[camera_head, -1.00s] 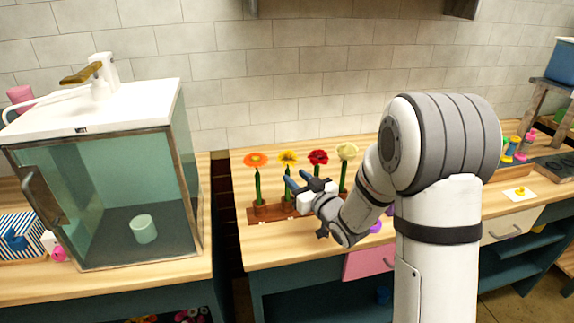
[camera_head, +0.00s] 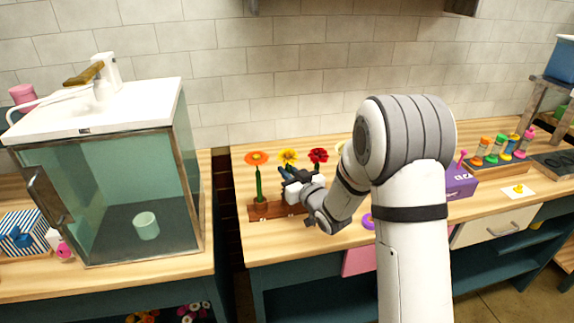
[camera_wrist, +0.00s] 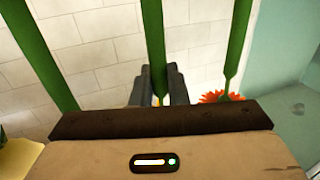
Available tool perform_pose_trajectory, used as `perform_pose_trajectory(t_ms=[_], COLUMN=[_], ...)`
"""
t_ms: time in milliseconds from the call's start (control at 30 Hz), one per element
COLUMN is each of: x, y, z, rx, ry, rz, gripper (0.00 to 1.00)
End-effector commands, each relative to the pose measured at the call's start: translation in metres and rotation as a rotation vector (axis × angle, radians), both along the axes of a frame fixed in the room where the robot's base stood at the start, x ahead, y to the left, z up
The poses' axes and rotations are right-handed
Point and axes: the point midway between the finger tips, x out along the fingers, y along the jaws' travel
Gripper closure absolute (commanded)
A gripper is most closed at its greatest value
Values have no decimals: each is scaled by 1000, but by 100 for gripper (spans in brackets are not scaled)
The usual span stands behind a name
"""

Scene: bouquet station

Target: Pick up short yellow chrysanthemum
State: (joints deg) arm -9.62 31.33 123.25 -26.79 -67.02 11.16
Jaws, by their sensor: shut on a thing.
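The yellow chrysanthemum (camera_head: 288,155) stands upright in a row of flowers, between an orange flower (camera_head: 257,158) and a red flower (camera_head: 318,155). My gripper (camera_head: 285,174) is shut on its green stem, just below the bloom. In the wrist view the middle green stem (camera_wrist: 154,40) runs between the dark fingers of my gripper (camera_wrist: 159,88). The lower stem is largely hidden by my gripper in the head view. I cannot tell whether the stem's foot is still in the wooden rack (camera_head: 290,210).
A pale cream flower is mostly hidden behind my arm, with its petals at the wrist view's lower left (camera_wrist: 20,160). A glass cabinet (camera_head: 105,190) stands left, across a gap. A purple box (camera_head: 461,183) and several colourful bottles (camera_head: 497,148) are at right.

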Motion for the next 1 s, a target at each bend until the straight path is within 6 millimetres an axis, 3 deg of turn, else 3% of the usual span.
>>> perform_pose_trajectory(t_ms=[567,767,1000], x=[0,0,0], y=[-1,-1,-1], z=[7,31,79], rx=[0,1,1], ry=[-1,-5,-7], rz=[-1,-2,-2], gripper=[100,100,100])
